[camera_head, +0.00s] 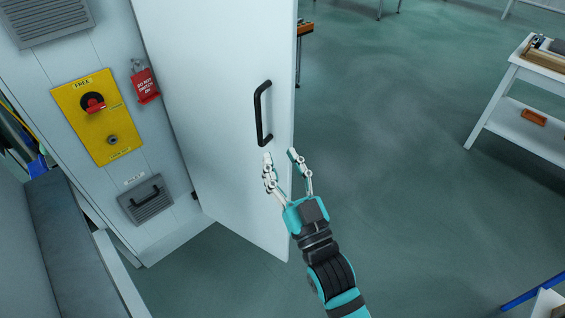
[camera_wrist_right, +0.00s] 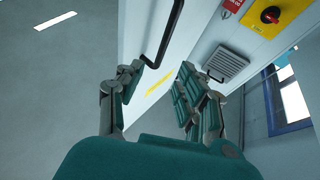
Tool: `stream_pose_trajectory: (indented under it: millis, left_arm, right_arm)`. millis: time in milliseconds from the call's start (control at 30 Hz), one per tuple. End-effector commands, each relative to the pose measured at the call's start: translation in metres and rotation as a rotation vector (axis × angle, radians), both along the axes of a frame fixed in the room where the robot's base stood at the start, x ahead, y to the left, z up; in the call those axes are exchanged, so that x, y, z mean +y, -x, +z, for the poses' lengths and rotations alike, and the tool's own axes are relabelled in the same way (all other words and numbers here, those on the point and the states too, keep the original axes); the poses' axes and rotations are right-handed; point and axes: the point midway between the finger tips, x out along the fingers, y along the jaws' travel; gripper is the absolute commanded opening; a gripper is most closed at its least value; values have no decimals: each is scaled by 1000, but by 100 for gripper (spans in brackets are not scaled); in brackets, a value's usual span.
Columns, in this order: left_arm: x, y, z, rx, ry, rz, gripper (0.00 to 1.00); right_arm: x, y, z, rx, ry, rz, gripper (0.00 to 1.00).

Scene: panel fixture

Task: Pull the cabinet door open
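The white cabinet door (camera_head: 215,120) stands swung out from the cabinet, to the right of the yellow switch panel. Its black bar handle (camera_head: 263,113) is upright near the door's free edge. The handle also shows in the right wrist view (camera_wrist_right: 165,35). My right gripper (camera_head: 280,155) is open, its fingertips just below the handle's lower end in the head view. In the right wrist view nothing is between its fingers (camera_wrist_right: 155,80), and the handle lies beyond them. I cannot tell whether a finger touches the door. My left gripper is not in view.
The cabinet front carries a yellow panel (camera_head: 97,115) with a red switch, a red tag (camera_head: 145,86) and a vent with a small handle (camera_head: 146,199). A grey bench (camera_head: 70,250) is at lower left. A white table (camera_head: 520,120) stands right. The floor between is clear.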

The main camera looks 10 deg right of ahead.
Motion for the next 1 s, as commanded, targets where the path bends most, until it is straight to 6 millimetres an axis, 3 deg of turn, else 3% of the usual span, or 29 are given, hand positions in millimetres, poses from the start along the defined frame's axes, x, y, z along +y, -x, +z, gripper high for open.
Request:
stream_pose_trajectory:
  millis: [67,200,333,467,633,800,1000]
  left_arm:
    - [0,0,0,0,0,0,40]
    - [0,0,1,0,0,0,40]
    - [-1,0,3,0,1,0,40]
    - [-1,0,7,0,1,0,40]
    - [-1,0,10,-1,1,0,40]
    - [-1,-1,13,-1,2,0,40]
    - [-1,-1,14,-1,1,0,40]
  right_arm:
    - [0,0,0,0,0,0,34]
    - [-1,-2,-5,20,-37,40,15]
    - [-7,-7,-23,108,-193,179,0]
    - [-26,-17,-49,280,-446,351,0]
    - [-70,-35,-76,539,-811,488,0]
    - [-117,-51,-86,732,-1130,516,0]
    - [-147,-61,-87,824,-1330,504,0]
